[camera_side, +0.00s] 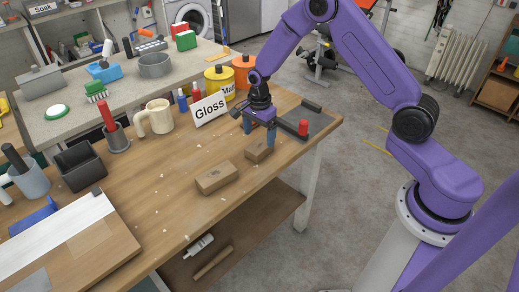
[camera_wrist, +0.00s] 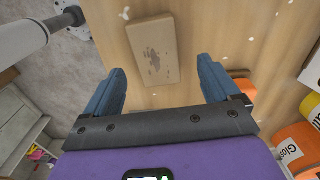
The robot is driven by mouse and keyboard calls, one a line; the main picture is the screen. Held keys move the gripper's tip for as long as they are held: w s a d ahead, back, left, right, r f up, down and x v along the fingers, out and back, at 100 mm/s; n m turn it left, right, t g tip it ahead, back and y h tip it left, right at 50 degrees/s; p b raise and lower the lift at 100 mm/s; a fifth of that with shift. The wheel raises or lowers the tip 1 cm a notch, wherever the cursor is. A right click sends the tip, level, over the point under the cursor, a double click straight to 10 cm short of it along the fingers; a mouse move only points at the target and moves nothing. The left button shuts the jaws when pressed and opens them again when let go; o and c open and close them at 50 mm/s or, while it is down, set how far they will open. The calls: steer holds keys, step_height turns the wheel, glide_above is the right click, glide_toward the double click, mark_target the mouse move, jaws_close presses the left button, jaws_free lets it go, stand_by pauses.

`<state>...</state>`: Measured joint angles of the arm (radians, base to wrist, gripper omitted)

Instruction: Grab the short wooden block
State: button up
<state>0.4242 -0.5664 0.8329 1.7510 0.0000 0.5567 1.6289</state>
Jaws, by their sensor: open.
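The short wooden block (camera_side: 258,150) lies flat on the workbench near its front edge. It is the smaller of two brown blocks. In the side view my gripper (camera_side: 260,136) is just above and behind it, pointing down. In the wrist view a brown block with dark stains, which looks like the short one (camera_wrist: 152,50), lies beyond the gap between the blue fingers of my gripper (camera_wrist: 158,82). The fingers are wide apart with nothing between them. Whether the fingertips touch the bench is unclear.
A longer wooden block (camera_side: 216,178) lies to the left. A dark tray (camera_side: 318,118) with a red-topped piece is on the right. The Gloss sign (camera_side: 210,109), a mug (camera_side: 158,117) and paint cans (camera_side: 219,83) stand behind. The bench between the blocks is clear.

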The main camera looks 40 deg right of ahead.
mark_target(260, 145)
steer(key=shift+s+a+f, duration=0.15)
steer(key=shift+f, duration=2.35)
steer(key=c, duration=1.1)
